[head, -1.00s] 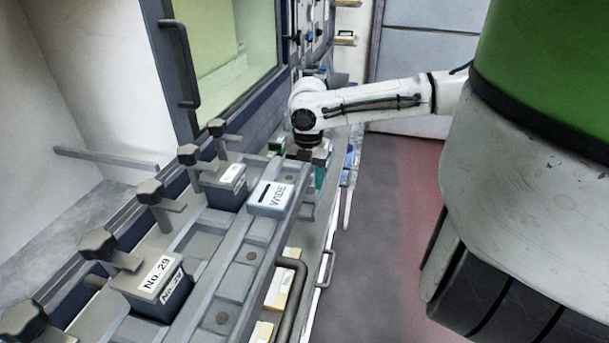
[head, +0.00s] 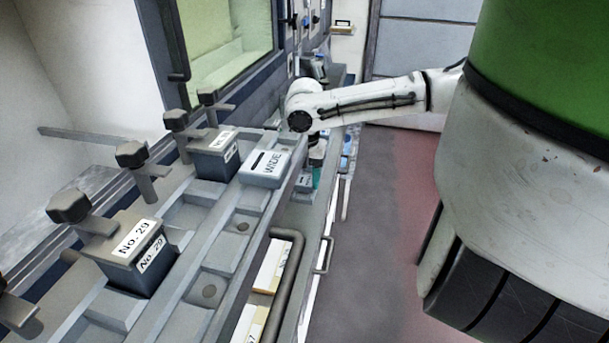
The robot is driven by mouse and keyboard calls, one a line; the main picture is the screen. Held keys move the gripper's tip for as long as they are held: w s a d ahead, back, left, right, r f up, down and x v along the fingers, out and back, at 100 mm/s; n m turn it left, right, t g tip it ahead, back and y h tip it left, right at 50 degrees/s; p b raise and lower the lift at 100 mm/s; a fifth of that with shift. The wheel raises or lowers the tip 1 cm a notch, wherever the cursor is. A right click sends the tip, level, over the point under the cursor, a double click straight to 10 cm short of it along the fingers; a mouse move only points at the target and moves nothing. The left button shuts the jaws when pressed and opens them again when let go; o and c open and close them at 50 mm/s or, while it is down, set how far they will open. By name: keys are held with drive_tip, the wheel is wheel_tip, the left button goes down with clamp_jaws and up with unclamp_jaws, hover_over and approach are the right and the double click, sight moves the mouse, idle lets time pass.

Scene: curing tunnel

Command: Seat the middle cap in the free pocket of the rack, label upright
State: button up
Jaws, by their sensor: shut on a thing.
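My gripper (head: 316,168) is at the far right side of the grey rack (head: 236,222), pointing down. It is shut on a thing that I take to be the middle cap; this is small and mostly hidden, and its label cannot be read. A teal part (head: 317,178) shows at the fingertips, and a small grey labelled piece (head: 304,181) is just left of it. In the rack stand a dark block labelled No. 29 (head: 128,252) and another labelled block (head: 212,160). Bare recesses show between and beside them. Which pocket is the free one is unclear.
A pale box marked WIDE (head: 264,167) lies on the rack between the blocks and my gripper. Clamps with dark knobs (head: 131,153) line the rack's left side. A bent pipe handle (head: 290,262) and white-labelled boxes (head: 268,267) lie below right. The floor at right is clear.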

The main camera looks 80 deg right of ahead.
sight(305, 180)
drive_tip(key=shift+f, duration=0.2)
idle(0.5)
drive_tip(key=o, duration=1.2)
drive_tip(key=shift+c, duration=0.2)
wheel_tip(305, 180, up, 11)
drive_tip(key=shift+f, duration=0.15)
drive_tip(key=shift+s, duration=0.1)
